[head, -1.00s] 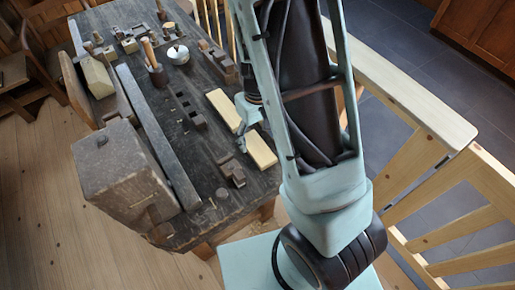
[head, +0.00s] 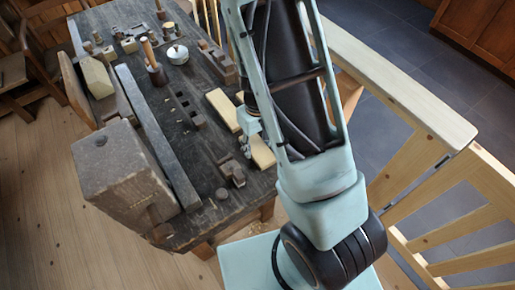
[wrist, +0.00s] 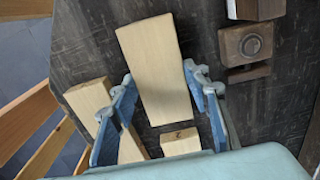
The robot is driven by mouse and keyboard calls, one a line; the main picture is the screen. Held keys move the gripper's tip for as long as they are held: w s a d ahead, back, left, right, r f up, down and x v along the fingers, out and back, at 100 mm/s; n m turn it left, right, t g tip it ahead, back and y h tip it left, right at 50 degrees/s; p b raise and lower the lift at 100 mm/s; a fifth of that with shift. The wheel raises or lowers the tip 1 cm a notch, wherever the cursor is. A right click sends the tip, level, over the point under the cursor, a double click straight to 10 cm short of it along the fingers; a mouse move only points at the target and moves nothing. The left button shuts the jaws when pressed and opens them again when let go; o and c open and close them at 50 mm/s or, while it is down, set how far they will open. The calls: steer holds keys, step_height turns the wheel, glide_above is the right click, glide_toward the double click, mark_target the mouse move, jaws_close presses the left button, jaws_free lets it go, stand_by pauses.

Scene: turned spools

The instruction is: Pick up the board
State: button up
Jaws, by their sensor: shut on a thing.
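The board is a pale, flat wooden piece (wrist: 155,62). In the wrist view it lies between the two blue fingers of my gripper (wrist: 158,75), which is shut on it. In the head view my gripper (head: 246,138) is partly hidden by my arm. Pale wood shows on both sides of it, a farther piece (head: 223,108) and a nearer piece (head: 263,153). I cannot tell whether the held board is clear of the table.
Another pale piece (wrist: 90,100) lies behind the left finger, and a small pale block (wrist: 180,142) sits near the palm. The dark table (head: 205,150) also bears brown wooden parts (head: 231,172), a mallet (head: 154,66) and a long grey bar (head: 158,135). A pale railing (head: 400,85) stands at right.

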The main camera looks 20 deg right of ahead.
steer(key=shift+c, duration=0.9)
steer(key=shift+r, duration=0.1)
